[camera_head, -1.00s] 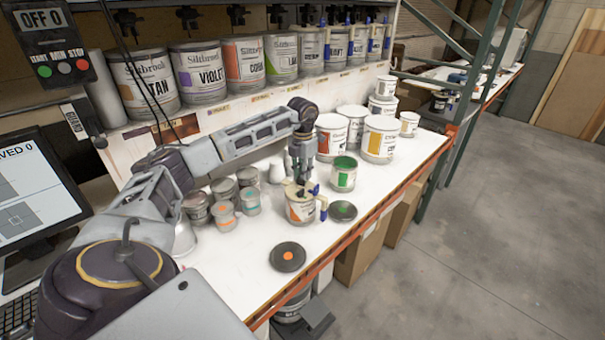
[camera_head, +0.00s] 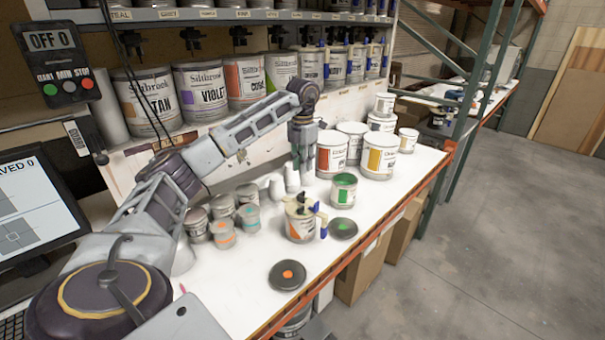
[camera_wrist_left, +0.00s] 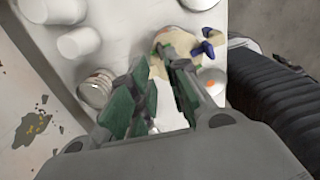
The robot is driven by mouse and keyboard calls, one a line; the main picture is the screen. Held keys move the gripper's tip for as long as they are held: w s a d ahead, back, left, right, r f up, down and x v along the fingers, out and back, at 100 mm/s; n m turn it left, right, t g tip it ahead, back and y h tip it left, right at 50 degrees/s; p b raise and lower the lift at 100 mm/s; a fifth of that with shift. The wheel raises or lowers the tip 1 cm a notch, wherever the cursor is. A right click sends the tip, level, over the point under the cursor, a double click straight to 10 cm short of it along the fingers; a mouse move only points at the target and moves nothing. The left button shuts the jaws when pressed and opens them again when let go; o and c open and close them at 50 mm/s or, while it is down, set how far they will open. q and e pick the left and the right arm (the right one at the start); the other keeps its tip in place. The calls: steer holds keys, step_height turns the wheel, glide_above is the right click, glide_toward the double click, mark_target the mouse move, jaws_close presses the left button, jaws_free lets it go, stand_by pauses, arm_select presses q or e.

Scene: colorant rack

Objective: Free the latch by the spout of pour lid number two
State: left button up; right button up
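A can with an orange label (camera_head: 300,228) stands upright on the white bench with a cream pour lid (camera_head: 291,208) on top. Blue and dark parts stick up from the lid, and a blue part (camera_head: 322,217) shows at its right side. I cannot read a lid number or tell how the spout latch sits. My left gripper (camera_head: 299,178) hangs above and behind the lid, apart from it. My right gripper is not in view.
A green-topped can (camera_head: 343,190) and a dark disc with a green spot (camera_head: 343,228) stand right of the lidded can. A dark disc with an orange spot (camera_head: 287,275) lies in front. Small tins (camera_head: 223,233) stand left, larger cans (camera_head: 378,158) behind right.

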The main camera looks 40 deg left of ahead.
arm_select(q)
steer(key=shift+r, duration=0.7)
steer(key=shift+o, duration=1.3)
steer(key=shift+a+f+b, duration=0.15)
steer(key=shift+a+b, duration=0.05)
steer(key=shift+b, duration=0.1)
